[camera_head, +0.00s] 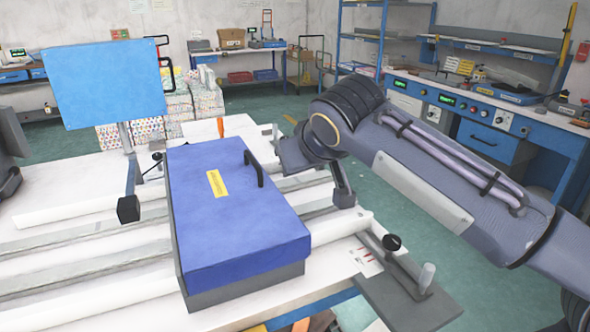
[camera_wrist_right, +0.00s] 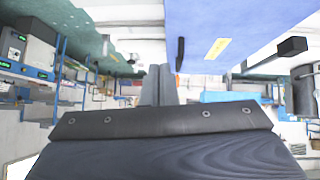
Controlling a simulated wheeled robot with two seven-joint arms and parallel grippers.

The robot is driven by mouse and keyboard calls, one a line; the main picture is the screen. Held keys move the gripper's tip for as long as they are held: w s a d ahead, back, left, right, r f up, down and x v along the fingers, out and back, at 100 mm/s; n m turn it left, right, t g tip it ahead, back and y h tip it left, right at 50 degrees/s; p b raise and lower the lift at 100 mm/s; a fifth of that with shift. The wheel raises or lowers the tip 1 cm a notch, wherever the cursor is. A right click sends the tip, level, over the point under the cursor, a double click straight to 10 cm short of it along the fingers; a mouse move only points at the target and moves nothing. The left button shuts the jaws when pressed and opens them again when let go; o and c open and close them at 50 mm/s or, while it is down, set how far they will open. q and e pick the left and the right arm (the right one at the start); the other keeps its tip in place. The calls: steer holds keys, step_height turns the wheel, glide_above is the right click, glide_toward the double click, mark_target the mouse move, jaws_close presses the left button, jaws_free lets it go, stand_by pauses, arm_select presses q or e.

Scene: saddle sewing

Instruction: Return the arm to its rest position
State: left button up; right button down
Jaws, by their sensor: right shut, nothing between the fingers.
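My right arm (camera_head: 430,165) reaches in from the right in the head view. Its gripper (camera_head: 343,192) points down beside the right side of a blue-lidded box (camera_head: 235,215), apart from the box's black handle. In the right wrist view the gripper's fingers (camera_wrist_right: 158,85) are together with nothing between them. The blue lid (camera_wrist_right: 250,30) with its yellow label fills the upper right there. My left gripper is not in view.
The box stands on a white table (camera_head: 60,215) with rails across it. A blue panel (camera_head: 105,82) on a post stands at the back left. A black-knobbed clamp (camera_head: 392,243) sits at the table's right edge. Green floor (camera_head: 415,240) lies beyond, before a blue workbench (camera_head: 490,110).

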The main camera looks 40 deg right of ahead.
steer(key=shift+s+a+r, duration=0.1)
steer(key=shift+s+r, duration=0.2)
steer(key=shift+r, duration=0.05)
steer(key=s+a+f+g+y+p, duration=0.3)
steer(key=s+a+f+y+p, duration=0.4)
steer(key=s+a+f+p, duration=0.4)
steer(key=s+a+f, duration=0.1)
steer(key=s+a, duration=0.2)
steer(key=shift+s+f+n+p, duration=0.15)
steer(key=shift+s+n+p, duration=0.15)
steer(key=shift+s, duration=0.05)
